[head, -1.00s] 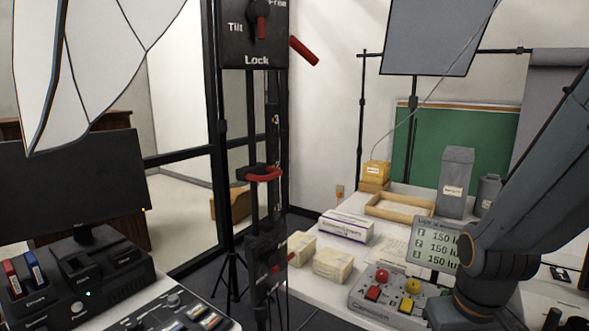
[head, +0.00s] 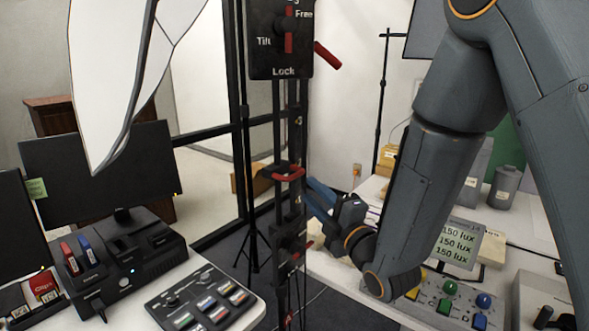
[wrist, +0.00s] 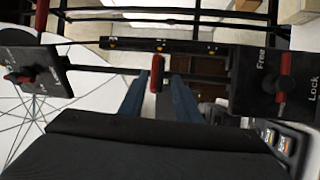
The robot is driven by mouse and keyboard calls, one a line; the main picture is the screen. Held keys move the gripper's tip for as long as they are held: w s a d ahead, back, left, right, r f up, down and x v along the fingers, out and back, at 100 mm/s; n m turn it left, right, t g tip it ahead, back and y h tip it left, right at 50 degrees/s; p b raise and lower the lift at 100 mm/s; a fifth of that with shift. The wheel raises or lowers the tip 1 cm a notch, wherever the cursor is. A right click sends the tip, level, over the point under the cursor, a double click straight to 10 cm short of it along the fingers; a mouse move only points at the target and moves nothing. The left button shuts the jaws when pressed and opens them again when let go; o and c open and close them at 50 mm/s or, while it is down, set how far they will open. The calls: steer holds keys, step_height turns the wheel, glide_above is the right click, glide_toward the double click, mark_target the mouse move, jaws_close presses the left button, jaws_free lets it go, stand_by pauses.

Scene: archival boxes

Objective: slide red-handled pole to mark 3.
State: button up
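In the wrist view, the red handle (wrist: 156,74) shows between the tips of my two blue fingers (wrist: 158,92). The fingers are apart, with gaps visible on both sides of the handle. The scale strip (wrist: 160,46) lies beyond it, its numbers too small to read there.
A black panel (head: 265,60) marked Free and Lock, with a red lever, tops the pole; another red lever (head: 327,55) juts right. A lower black block (head: 290,245) is on the pole. A control console (head: 205,300) stands left, a button box (head: 450,305) right.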

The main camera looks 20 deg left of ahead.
mark_target(297, 177)
steer(key=shift+y, duration=0.3)
steer(key=shift+s+r+p+x, duration=0.15)
steer(key=shift+p+x, duration=0.35)
steer(key=shift+x, duration=0.8)
steer(key=shift+s+r+p+x, duration=0.15)
steer(key=shift+p+x, duration=0.4)
steer(key=shift+x, duration=0.8)
steer(key=shift+r+p+x, duration=0.15)
steer(key=shift+p+x, duration=0.35)
steer(key=shift+x, duration=0.8)
steer(key=shift+a, duration=0.2)
jaws_close()
